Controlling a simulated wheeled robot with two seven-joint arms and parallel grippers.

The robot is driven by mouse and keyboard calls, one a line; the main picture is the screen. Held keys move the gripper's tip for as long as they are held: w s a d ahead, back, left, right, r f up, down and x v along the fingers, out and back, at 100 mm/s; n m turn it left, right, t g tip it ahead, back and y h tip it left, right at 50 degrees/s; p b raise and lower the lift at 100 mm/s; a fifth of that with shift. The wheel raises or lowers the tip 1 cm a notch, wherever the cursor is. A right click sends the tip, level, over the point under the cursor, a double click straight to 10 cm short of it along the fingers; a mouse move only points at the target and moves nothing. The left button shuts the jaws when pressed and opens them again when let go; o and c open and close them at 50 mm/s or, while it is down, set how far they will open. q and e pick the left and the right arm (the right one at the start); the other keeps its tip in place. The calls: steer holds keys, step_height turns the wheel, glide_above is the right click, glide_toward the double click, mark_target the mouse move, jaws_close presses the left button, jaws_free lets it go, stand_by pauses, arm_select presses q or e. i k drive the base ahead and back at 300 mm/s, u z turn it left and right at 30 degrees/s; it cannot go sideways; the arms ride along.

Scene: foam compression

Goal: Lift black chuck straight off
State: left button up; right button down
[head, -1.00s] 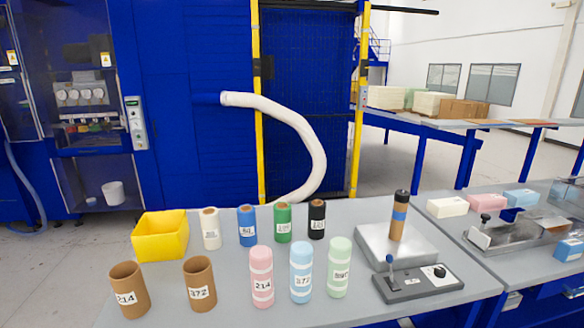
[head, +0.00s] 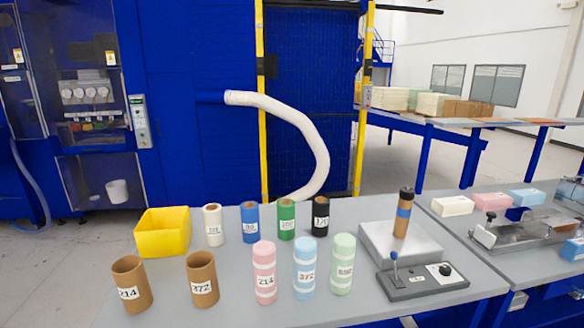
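A black cap (head: 406,191) sits on top of an upright brown post (head: 401,226) with a blue band, on a grey metal block (head: 375,240); it looks like the black chuck. A black-sided roll (head: 320,217) with a brown core and a white label also stands upright, at the right end of the back row. Neither of my grippers shows in the head view, and nothing touches the cap or the post.
White, blue (head: 250,222) and green rolls stand beside a yellow bin (head: 163,232). Pink, light blue and light green rolls (head: 342,263) and two brown tubes (head: 202,279) stand in front. A lever control box (head: 422,281) lies before the block. Foam blocks (head: 491,201) lie right.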

mark_target(404, 195)
steer(key=k, duration=0.65)
steer(key=z, duration=0.75)
steer(key=i, duration=1.1)
steer(key=u, duration=0.6)
steer(key=i, duration=0.4)
steer(key=u, duration=0.45)
